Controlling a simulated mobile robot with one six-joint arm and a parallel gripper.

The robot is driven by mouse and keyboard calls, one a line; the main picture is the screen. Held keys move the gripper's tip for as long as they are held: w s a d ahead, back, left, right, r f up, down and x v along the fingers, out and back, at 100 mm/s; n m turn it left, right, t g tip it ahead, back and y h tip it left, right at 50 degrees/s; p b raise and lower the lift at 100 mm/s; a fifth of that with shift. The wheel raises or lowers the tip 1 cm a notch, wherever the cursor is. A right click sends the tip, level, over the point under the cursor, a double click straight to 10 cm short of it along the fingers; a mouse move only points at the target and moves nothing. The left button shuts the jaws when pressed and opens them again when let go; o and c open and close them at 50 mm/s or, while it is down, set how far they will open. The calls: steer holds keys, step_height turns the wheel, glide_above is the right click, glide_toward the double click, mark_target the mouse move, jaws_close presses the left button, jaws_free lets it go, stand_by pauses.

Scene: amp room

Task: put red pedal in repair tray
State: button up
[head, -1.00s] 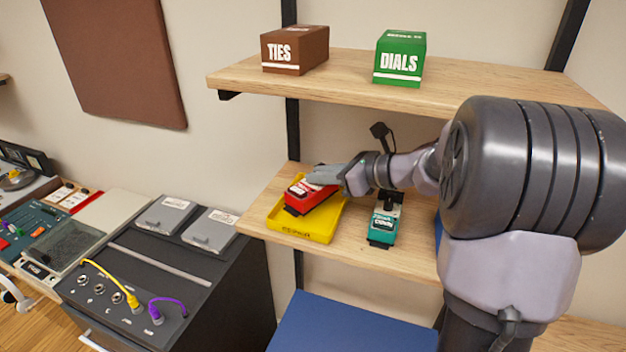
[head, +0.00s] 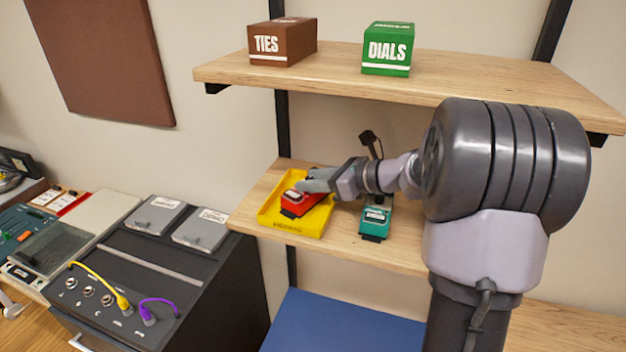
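The red pedal (head: 297,203) is down inside the yellow tray (head: 318,226) on the middle wooden shelf, within its rim. My gripper (head: 312,184) reaches in from the right with its grey fingers at the pedal's upper right end. It appears shut on the pedal, though the far finger is hidden. The gripper and fingers cover part of the pedal's top and the tray's back right. I cannot tell whether the pedal's underside rests fully on the tray floor.
A teal pedal (head: 375,221) stands on the shelf right of the tray, below my arm. Above, an upper shelf (head: 345,75) holds a brown TIES box (head: 282,42) and a green DIALS box (head: 388,49). A dark console (head: 150,262) with cables stands at the left.

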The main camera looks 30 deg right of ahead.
steer(key=shift+r, duration=0.1)
steer(key=p+v, duration=0.1)
steer(key=v, duration=1.1)
steer(key=shift+p, duration=0.4)
steer(key=a+f+n+g+b, duration=0.1)
steer(key=a, duration=0.2)
steer(key=s+a+f+n+g+b, duration=0.1)
steer(key=a+n, duration=0.1)
steer(key=a, duration=0.1)
steer(key=s+a+f+n+g+b, duration=0.1)
steer(key=a+n, duration=0.1)
steer(key=a, duration=0.1)
steer(key=shift+s+a+f+b, duration=0.1)
steer(key=shift+a+f+b, duration=0.05)
steer(key=shift+a+b, duration=0.25)
steer(key=s+a+f+n+g+h+b, duration=0.1)
steer(key=s+a+f+n+h+b, duration=0.1)
steer(key=s+a+f+n+b, duration=0.3)
steer(key=s+a+f+n+g+h+b, duration=0.1)
steer(key=s+a+f+n+h+b, duration=0.2)
steer(key=s+n, duration=1)
steer(key=shift+a+f+n+g+b, duration=0.3)
steer(key=shift+a+f+n+b, duration=0.9)
steer(key=shift+a+f, duration=2)
steer(key=shift+s+a+r, duration=0.1)
steer(key=shift+a+r, duration=0.25)
steer(key=shift+r, duration=0.05)
